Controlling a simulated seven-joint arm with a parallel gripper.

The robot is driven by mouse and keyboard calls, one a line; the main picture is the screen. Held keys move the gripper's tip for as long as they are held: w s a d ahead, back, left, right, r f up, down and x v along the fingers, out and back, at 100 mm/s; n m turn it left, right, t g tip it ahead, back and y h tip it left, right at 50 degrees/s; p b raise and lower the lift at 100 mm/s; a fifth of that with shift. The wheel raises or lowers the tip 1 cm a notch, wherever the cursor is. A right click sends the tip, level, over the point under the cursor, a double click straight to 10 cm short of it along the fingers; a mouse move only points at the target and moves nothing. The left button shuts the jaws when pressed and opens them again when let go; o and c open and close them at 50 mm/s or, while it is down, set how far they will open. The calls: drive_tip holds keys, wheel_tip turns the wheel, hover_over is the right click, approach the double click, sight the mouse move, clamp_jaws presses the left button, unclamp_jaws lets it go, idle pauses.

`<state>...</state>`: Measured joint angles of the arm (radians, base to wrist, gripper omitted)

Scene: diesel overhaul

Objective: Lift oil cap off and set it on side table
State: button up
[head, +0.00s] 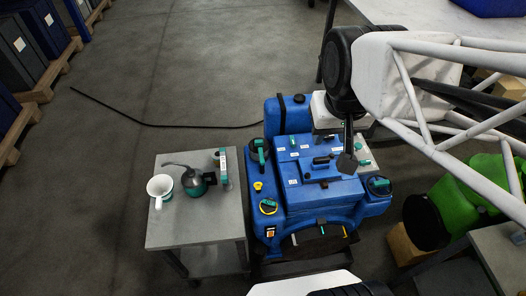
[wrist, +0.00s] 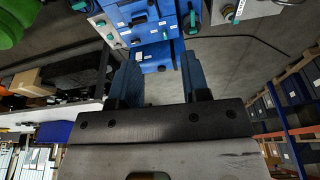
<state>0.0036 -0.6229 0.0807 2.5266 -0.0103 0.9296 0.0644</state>
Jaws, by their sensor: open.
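The blue engine (head: 322,185) stands in the middle of the head view, with several caps and handles on it. A small yellow cap (head: 258,186) sits at its left side, and a round dark cap with a teal grip (head: 268,206) is just below. Another round dark cap (head: 378,184) is at the right; I cannot tell which is the oil cap. The grey side table (head: 205,233) stands left of the engine. My gripper (wrist: 159,62) is open and empty, its fingers apart with the engine beyond them. In the head view my arm reaches in over the engine's right side.
On the side table are a white cup-like vessel (head: 160,187), a dark oil can with a spout (head: 193,181) and a small upright white-and-teal item (head: 223,165). The table's front part is bare. A green machine (head: 470,192) stands at the right. Shelving (wrist: 290,105) shows in the wrist view.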

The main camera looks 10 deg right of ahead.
drive_tip(key=w+a+f+m, duration=0.2)
drive_tip(key=w+f+m, duration=0.4)
drive_tip(key=f, duration=0.2)
drive_tip(key=m+g, duration=0.3)
drive_tip(key=m, duration=1.3)
hover_over(269, 202)
wheel_tip(269, 202, down, 26)
drive_tip(key=f, duration=0.1)
drive_tip(key=shift+f, duration=0.1)
drive_tip(key=shift+f, duration=0.1)
drive_tip(key=shift+f, duration=4.4)
clamp_jaws()
